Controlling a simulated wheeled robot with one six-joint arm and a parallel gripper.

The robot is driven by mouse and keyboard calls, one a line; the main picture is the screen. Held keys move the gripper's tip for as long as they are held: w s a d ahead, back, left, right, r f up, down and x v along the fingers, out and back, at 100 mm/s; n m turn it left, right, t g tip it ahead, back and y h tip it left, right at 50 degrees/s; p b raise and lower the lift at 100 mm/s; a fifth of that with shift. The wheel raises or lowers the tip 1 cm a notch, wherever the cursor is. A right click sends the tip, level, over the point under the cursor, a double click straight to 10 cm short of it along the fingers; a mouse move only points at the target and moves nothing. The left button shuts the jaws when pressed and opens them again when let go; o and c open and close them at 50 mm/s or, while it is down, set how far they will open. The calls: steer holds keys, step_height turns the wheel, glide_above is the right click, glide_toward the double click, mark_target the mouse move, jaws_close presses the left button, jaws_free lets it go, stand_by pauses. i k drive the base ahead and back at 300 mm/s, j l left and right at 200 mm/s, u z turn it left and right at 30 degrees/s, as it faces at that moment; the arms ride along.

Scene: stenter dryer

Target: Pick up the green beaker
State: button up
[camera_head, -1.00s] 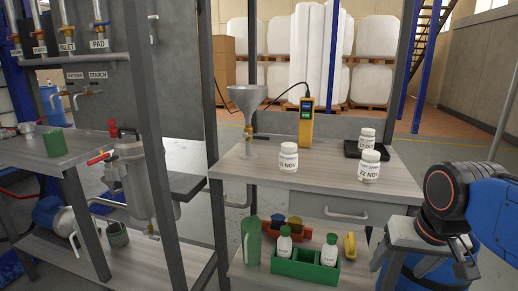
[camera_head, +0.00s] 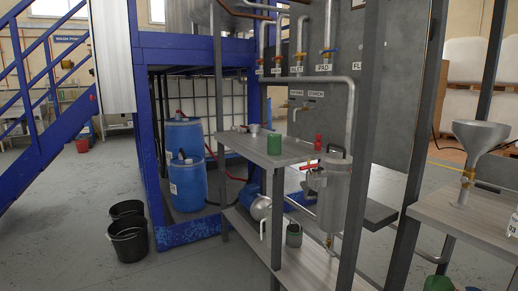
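A green beaker (camera_head: 274,145) stands upright on the upper shelf (camera_head: 295,152) of the grey-framed bench, near the middle of the view. Small metal and white items sit just left of it. Another green vessel (camera_head: 438,284) is cut off by the bottom edge at the right, so only its top shows. My gripper is not in the current view.
Black buckets (camera_head: 128,242) stand on the floor at left, and blue drums (camera_head: 187,184) stand behind. A metal filter vessel (camera_head: 333,200) and grey posts are right of the beaker. A funnel (camera_head: 480,138) stands at far right. Floor in front of the buckets is clear.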

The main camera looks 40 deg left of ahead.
mark_target(274, 141)
steer(key=u, duration=1.4)
steer(key=i, duration=0.05)
